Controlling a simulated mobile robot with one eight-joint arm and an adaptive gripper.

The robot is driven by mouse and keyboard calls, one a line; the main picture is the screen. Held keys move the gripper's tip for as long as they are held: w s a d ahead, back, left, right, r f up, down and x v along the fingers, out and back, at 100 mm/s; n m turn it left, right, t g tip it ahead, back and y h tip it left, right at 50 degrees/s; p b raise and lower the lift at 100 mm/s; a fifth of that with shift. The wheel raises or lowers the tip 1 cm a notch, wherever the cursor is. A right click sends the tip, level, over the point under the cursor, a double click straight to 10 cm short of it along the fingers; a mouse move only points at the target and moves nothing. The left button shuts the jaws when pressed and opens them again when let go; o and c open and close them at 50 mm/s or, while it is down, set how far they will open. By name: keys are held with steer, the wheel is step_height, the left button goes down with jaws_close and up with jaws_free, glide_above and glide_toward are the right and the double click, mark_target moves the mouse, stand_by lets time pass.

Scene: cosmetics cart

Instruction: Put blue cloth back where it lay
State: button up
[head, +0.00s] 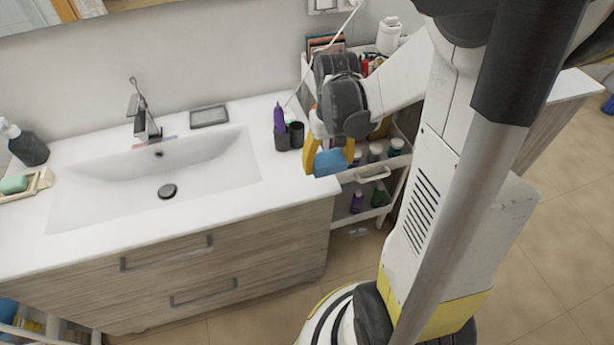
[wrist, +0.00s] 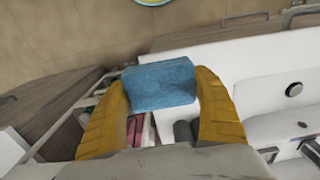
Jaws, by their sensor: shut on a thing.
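The blue cloth (head: 328,162) is a small folded block in the head view. My gripper (head: 331,150) is shut on it, with one yellow finger on either side. The cloth is held in the air near the right end of the white counter, in front of the cart. In the wrist view the cloth (wrist: 160,84) fills the space between the two yellow fingers of my gripper (wrist: 162,95). The place where the cloth lay cannot be told from these frames.
The white cart (head: 376,172) right of the counter holds several bottles on its shelves. Dark cups (head: 290,136) with a purple item stand on the counter near my gripper. A sink basin (head: 160,175) lies left. A soap tray (head: 42,183) with a green bar is at far left.

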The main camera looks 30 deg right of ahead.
steer(key=w+f, duration=0.1)
steer(key=w, duration=0.1)
steer(key=w+a+f+b, duration=0.1)
steer(key=w+f, duration=0.1)
steer(key=w+a+f, duration=0.1)
steer(key=w, duration=0.2)
steer(key=shift+f+b, duration=0.25)
steer(key=shift+b, duration=0.15)
steer(key=shift+f+b, duration=0.85)
steer(key=shift+f, duration=1.1)
steer(key=shift+f, duration=0.2)
steer(key=o, duration=1.4)
